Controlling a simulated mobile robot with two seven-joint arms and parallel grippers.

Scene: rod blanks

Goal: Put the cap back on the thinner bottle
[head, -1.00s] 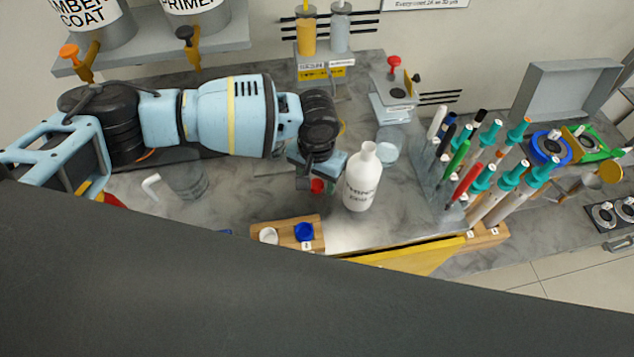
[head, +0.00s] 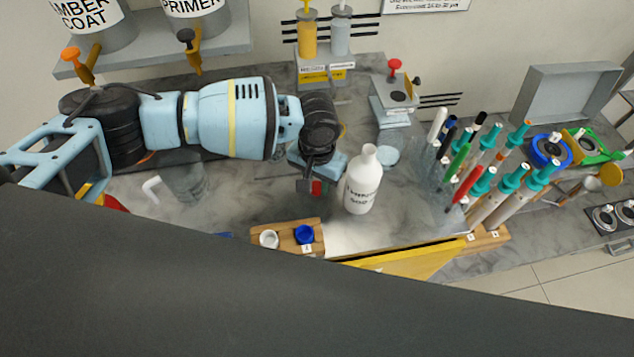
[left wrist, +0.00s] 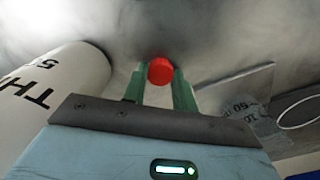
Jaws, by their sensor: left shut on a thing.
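A white thinner bottle (head: 363,185) stands upright on the grey marbled bench with its narrow neck open. In the left wrist view the bottle (left wrist: 62,95) fills the left side, with part of its black lettering showing. My left gripper (head: 314,188) is just left of the bottle, low over the bench. It is shut on a red cap (left wrist: 160,71), held between the green fingertips. The red cap (head: 319,188) is partly hidden by the gripper in the head view. The cap is apart from the bottle. My right gripper is not in view.
A wooden block (head: 286,238) at the front edge holds a white cap (head: 268,239) and a blue cap (head: 304,234). A clear beaker (head: 186,182) stands left. A rack of markers and teal-collared tools (head: 480,165) is right of the bottle. Two pump bottles (head: 324,38) stand behind.

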